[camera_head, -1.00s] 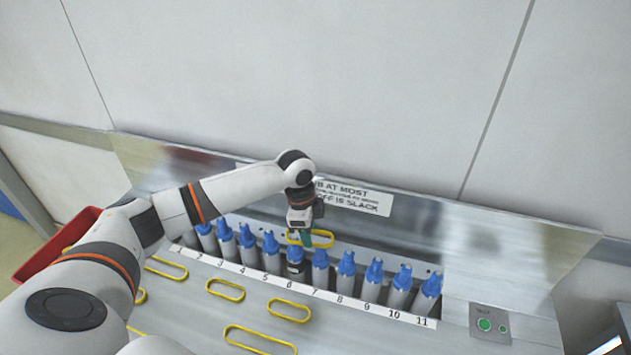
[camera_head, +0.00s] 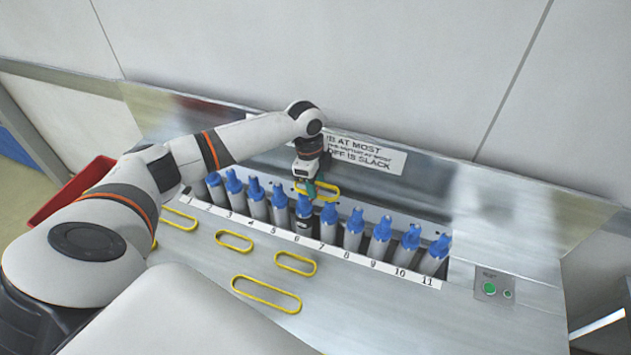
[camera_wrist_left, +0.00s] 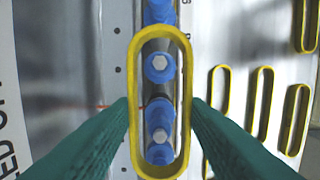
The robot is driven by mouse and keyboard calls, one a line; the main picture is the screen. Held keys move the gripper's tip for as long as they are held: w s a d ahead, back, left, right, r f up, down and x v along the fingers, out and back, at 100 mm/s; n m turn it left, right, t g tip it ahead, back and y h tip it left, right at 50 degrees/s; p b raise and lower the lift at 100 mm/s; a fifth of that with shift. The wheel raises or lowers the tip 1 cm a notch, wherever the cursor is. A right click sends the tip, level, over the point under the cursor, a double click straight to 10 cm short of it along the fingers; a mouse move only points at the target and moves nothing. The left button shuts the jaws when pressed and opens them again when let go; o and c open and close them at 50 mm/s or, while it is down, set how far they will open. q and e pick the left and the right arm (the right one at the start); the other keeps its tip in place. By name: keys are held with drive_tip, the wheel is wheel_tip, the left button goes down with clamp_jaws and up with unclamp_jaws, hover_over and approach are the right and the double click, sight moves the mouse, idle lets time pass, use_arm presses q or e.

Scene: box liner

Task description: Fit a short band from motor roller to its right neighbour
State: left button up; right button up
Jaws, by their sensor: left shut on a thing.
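My left gripper (camera_head: 309,184) is shut on a short yellow band (camera_head: 325,191) above the roller row. In the left wrist view, the band (camera_wrist_left: 136,75) is a long upright loop between the green fingers (camera_wrist_left: 165,120). Blue roller ends with pale hex centres (camera_wrist_left: 160,63) show through the loop. The band looks to be above them, though its exact height is unclear. In the head view, the roller near label 6 (camera_head: 304,225) has a dark ring and sits just below the gripper. Its right neighbour (camera_head: 329,215) stands by label 7. My right gripper is not in view.
Several loose yellow bands, such as one (camera_head: 266,294) at the front, lie on the metal deck (camera_head: 365,310). A red bin (camera_head: 68,190) is at the left. A green button panel (camera_head: 493,288) is at the right. A sign (camera_head: 365,153) is on the back panel.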

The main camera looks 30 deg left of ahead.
use_arm(q)
drive_tip(key=shift+f+b, duration=1.35)
drive_tip(key=shift+f, duration=1.55)
drive_tip(key=o, duration=1)
drive_tip(key=shift+o, duration=0.2)
drive_tip(key=shift+r, duration=0.15)
wheel_tip(320, 180, up, 12)
drive_tip(key=a+b, duration=0.1)
drive_tip(key=b, duration=0.1)
drive_tip(key=shift+s+a, duration=0.15)
